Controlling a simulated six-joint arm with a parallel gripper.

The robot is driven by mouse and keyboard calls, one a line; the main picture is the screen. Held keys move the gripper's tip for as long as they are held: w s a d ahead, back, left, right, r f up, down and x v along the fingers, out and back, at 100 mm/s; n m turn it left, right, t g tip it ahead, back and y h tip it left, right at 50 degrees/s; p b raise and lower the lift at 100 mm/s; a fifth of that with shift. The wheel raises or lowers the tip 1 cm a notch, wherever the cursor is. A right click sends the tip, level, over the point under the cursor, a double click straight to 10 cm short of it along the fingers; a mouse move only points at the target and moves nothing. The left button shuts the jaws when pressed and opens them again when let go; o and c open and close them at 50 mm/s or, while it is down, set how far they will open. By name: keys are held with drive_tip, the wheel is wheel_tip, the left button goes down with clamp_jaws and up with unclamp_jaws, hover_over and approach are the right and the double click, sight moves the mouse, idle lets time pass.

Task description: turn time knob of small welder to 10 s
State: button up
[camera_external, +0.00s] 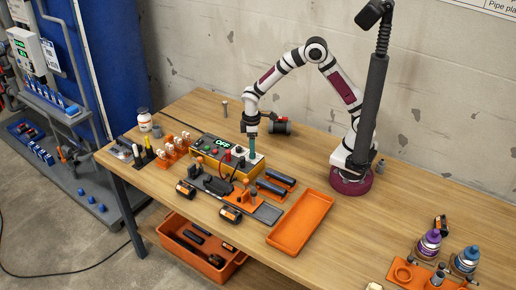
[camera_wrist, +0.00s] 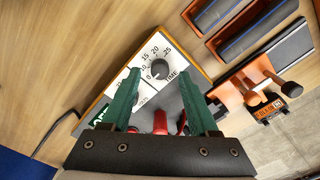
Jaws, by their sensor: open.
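The small welder (camera_external: 212,158) is a yellow-sided box with a display reading OFF, on the table below my gripper (camera_external: 252,155). In the wrist view, its white panel carries the dark round time knob (camera_wrist: 160,68), ringed by numbers from 0 to 25 and labelled TIME. The knob's pointer seems to face the 0 side, but it is small. My gripper (camera_wrist: 159,76) is open. Its two green fingers appear on either side of the knob in the picture, with nothing held. I cannot tell how high the tips are above the knob or whether they touch it.
Red parts (camera_wrist: 160,122) on the welder show between the fingers. Dark bars in an orange holder (camera_external: 275,182) lie right of the welder. An empty orange tray (camera_external: 300,222) lies nearer the front edge. Orange blocks (camera_external: 175,148) stand to the left. Table right of my base is partly clear.

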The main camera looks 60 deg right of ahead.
drive_tip(key=shift+f, duration=0.8)
clamp_jaws()
